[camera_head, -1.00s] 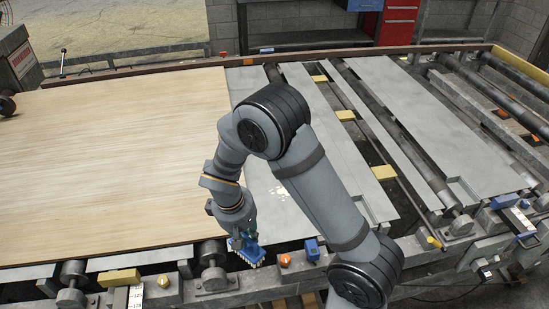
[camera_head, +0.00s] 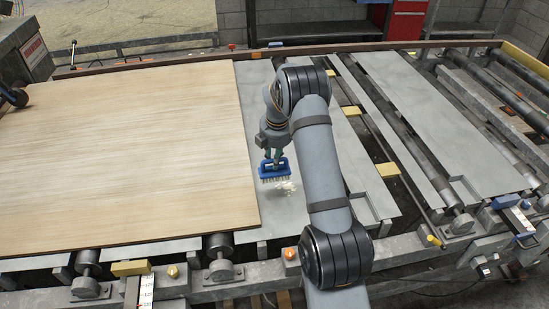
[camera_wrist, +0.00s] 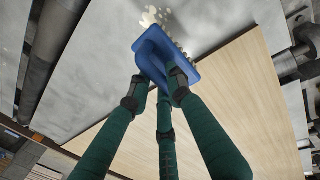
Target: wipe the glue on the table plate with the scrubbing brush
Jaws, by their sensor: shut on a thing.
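My gripper (camera_head: 272,157) is shut on the scrubbing brush (camera_head: 275,172), which has a blue body and pale bristles pointing down. The wrist view shows my dark green fingers (camera_wrist: 157,90) around the handle of the blue brush (camera_wrist: 192,72). The glue (camera_head: 285,187) is a patch of cream blobs on the grey metal table plate (camera_head: 284,216). The brush is just beside the glue, on its far left side in the head view. I cannot tell whether the bristles touch the plate. In the wrist view the glue (camera_wrist: 153,17) shows beyond the brush, partly hidden by it.
A large wood veneer sheet (camera_head: 130,150) lies left of the plate, its edge close to the brush. More grey plates (camera_head: 440,125) and yellow blocks (camera_head: 387,170) are to the right. A front rail with rollers (camera_head: 218,246) runs along the near side.

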